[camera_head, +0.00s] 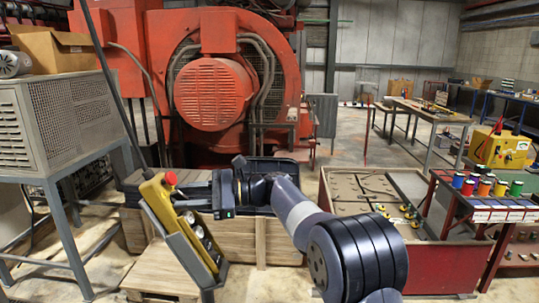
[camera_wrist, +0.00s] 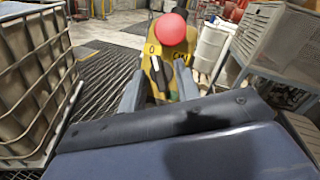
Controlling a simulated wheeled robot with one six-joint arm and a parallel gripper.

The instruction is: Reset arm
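My gripper (camera_head: 186,203) points left in the head view, at the end of my arm, which reaches in from the lower right. In the wrist view my gripper (camera_wrist: 157,84) shows two grey fingers spread apart. A yellow control box (camera_head: 178,222) with a red button (camera_head: 171,178) stands tilted on a grey post, close to the fingertips. In the wrist view the yellow box (camera_wrist: 153,58) and its red button (camera_wrist: 171,28) appear between and beyond the fingers. I cannot tell whether the fingers touch the box.
A grey vented cabinet (camera_head: 68,112) stands at left and a wooden crate (camera_head: 255,238) lies under my gripper. A red-sided bin (camera_head: 447,272) and a rack of coloured spools (camera_head: 482,186) are at right. A large red machine (camera_head: 212,92) fills the back.

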